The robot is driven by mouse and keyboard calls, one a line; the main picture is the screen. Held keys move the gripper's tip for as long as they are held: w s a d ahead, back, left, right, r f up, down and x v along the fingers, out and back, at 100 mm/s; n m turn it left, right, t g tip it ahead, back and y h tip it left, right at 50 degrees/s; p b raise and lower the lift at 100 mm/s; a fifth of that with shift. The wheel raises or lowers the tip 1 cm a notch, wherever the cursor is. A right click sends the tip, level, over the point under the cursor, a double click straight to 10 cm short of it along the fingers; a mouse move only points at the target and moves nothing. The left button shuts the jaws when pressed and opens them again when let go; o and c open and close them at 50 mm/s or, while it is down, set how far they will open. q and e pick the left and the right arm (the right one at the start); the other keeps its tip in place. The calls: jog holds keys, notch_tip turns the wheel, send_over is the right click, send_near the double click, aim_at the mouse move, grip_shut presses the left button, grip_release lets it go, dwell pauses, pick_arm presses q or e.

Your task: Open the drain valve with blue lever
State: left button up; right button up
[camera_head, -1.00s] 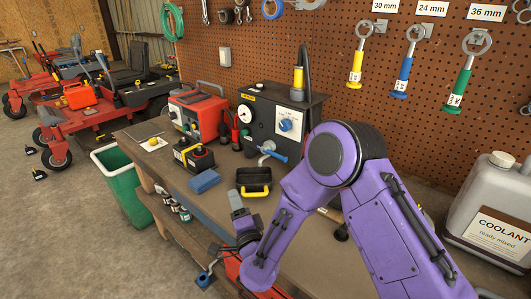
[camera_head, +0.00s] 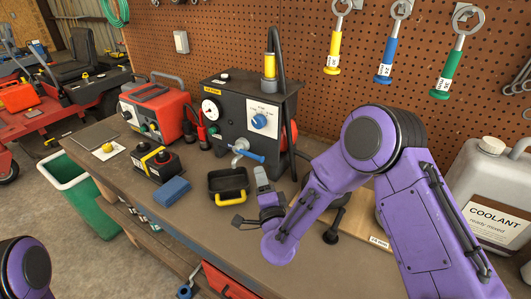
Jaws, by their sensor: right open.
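The drain valve (camera_head: 239,145) is a silver fitting low on the front of a black machine (camera_head: 232,120) on the bench. Its blue lever (camera_head: 249,154) points right and slightly down. My right gripper (camera_head: 254,203) is open and empty over the bench, below and slightly right of the lever in the picture and apart from it. A black tray with a yellow handle (camera_head: 229,181) sits under the valve, just left of the gripper. Part of my left arm shows at the lower left corner; its gripper is out of view.
A blue sponge-like block (camera_head: 173,191), a black-and-yellow battery (camera_head: 155,164) and a red unit (camera_head: 158,110) stand left on the bench (camera_head: 195,226). A wooden board (camera_head: 357,215) lies right, behind my arm. A coolant jug (camera_head: 487,185) stands far right.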

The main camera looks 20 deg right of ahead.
aim_at(254, 156)
jog(key=w, duration=0.1)
jog(key=w+r+p, duration=0.1)
jog(key=w, duration=0.1)
jog(key=shift+d+r, duration=0.1)
jog(key=shift+r, duration=0.1)
jog(key=w, duration=0.2)
jog(key=w+p, duration=0.1)
jog(key=w, duration=0.1)
jog(key=w+d+p, duration=0.1)
jog(key=w, duration=0.1)
jog(key=shift+w+r, duration=0.1)
jog(key=shift+a, duration=0.1)
grip_shut()
